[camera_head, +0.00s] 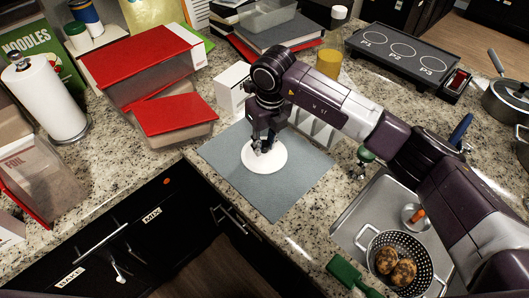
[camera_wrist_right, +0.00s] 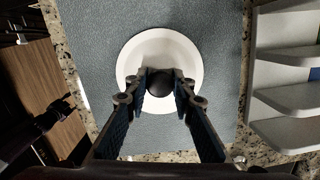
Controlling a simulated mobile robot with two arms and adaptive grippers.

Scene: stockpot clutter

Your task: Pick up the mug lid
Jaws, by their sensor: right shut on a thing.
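The mug lid (camera_head: 270,159) is a white round disc lying on the grey-blue mat (camera_head: 300,180) on the counter. In the right wrist view the lid (camera_wrist_right: 186,53) shows a dark round knob (camera_wrist_right: 160,84) at its middle. My right gripper (camera_head: 264,148) is over the lid, and its fingers (camera_wrist_right: 160,88) are closed on the knob from both sides. The lid looks flat and level; I cannot tell whether it touches the mat.
Red-lidded containers (camera_head: 176,115) stand left of the mat. A white divided rack (camera_head: 315,132) is close behind the right gripper. A metal tray (camera_head: 358,215) with a colander (camera_head: 376,246) is at right. The counter's front edge (camera_head: 190,160) runs near the mat.

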